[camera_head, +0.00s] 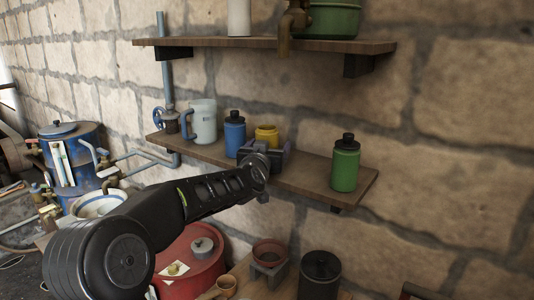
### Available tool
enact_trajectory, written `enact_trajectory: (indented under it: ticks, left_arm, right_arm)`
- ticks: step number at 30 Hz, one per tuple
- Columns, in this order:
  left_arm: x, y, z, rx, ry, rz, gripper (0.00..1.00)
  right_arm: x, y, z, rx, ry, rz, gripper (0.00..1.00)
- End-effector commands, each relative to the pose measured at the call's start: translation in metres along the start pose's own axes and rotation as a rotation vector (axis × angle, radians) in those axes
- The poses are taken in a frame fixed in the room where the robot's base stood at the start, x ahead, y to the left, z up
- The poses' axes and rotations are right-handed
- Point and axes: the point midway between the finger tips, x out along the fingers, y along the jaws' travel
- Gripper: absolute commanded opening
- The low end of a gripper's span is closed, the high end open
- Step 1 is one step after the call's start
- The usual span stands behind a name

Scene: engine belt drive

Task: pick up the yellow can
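The yellow can (267,132) stands upright on the lower wooden shelf, between a blue bottle and a green bottle. Its upper part shows; its lower part is hidden behind my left gripper (264,151). My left arm reaches up from the lower left, and the gripper is right in front of the can at shelf height. Its dark fingers appear to either side of the can's lower part, but I cannot tell whether they touch it. My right gripper is not in view.
The blue bottle (234,134) stands close to the left of the can, with a pale mug (203,121) beyond it. The green bottle (345,164) stands farther right on the lower shelf (305,176). An upper shelf (225,42) hangs above. A red drum (198,262) and black canister (319,276) are below.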

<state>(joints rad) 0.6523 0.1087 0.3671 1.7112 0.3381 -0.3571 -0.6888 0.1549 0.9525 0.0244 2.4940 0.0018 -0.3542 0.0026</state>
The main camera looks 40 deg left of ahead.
Motion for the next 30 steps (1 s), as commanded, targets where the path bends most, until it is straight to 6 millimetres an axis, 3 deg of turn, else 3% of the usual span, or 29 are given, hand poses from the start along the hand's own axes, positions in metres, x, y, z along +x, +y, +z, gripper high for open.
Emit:
enact_trajectory:
  ticks: [30]
  left_arm:
    - [-0.0002,0.0000,-0.0014,0.000,0.003,0.000,0.00]
  right_arm:
    - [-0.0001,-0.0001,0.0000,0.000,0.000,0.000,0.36]
